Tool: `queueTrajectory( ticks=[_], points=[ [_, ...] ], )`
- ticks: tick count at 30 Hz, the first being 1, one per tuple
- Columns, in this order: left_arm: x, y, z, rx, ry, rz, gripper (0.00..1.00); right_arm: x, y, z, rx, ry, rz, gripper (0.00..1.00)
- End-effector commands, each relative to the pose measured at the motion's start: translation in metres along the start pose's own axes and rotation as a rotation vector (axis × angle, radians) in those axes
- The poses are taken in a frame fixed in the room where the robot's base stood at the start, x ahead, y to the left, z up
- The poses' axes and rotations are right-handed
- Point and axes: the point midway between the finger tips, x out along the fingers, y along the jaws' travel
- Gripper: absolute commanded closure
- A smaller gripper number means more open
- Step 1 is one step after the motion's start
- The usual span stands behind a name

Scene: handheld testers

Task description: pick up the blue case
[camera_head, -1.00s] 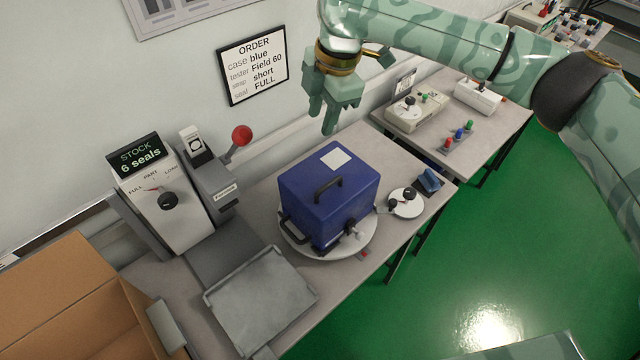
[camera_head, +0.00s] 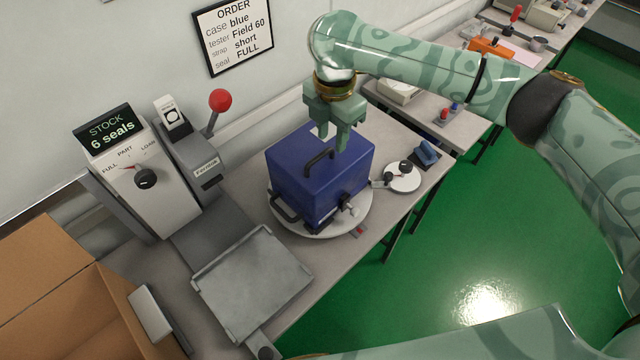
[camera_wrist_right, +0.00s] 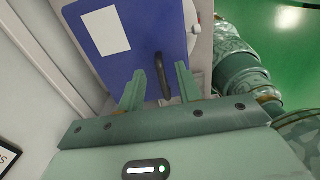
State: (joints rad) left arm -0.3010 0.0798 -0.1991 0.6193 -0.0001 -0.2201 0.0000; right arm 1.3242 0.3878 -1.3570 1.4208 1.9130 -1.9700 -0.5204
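The blue case (camera_head: 315,185) stands upright on a round white turntable (camera_head: 352,222) on the bench. It has a black handle (camera_head: 317,161) on top and another on its side, with a latch at the front. My right gripper (camera_head: 333,143) is above the case's top, fingers pointing down and open. In the right wrist view, the top handle (camera_wrist_right: 161,75) lies between the two separated fingers (camera_wrist_right: 161,88), with a gap on each side. A white label (camera_wrist_right: 106,30) also shows on the top there. My left gripper is not in view.
A seal machine (camera_head: 140,175) with a red-knobbed lever (camera_head: 219,100) stands left of the case. A grey tray (camera_head: 252,285) and an open cardboard box (camera_head: 60,290) are nearer. A small white disc with black knobs (camera_head: 403,178) sits right of the case.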

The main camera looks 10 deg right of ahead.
Motion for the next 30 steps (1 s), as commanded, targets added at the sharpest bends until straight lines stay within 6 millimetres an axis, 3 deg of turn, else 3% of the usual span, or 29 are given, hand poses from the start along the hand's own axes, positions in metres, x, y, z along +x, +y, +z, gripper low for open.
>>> queueTrajectory(
  ticks=[3,7,14,17,18,30],
  points=[
    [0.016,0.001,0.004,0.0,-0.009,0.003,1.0,0.028,0.001,0.002,0.001,0.004,-0.006,0.66],
    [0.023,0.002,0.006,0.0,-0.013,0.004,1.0,0.043,0.001,0.002,-0.001,0.001,-0.004,0.66],
    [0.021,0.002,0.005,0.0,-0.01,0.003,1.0,0.042,0.001,0.003,-0.001,-0.001,-0.001,0.68],
    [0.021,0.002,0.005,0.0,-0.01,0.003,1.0,0.042,0.001,0.003,-0.001,-0.001,-0.001,0.96],
    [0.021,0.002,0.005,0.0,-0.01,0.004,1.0,0.042,0.001,0.003,-0.001,-0.001,-0.001,1.0],
    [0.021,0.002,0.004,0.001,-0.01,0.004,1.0,0.042,0.001,0.003,0.0,-0.001,-0.001,1.0]
  ],
)
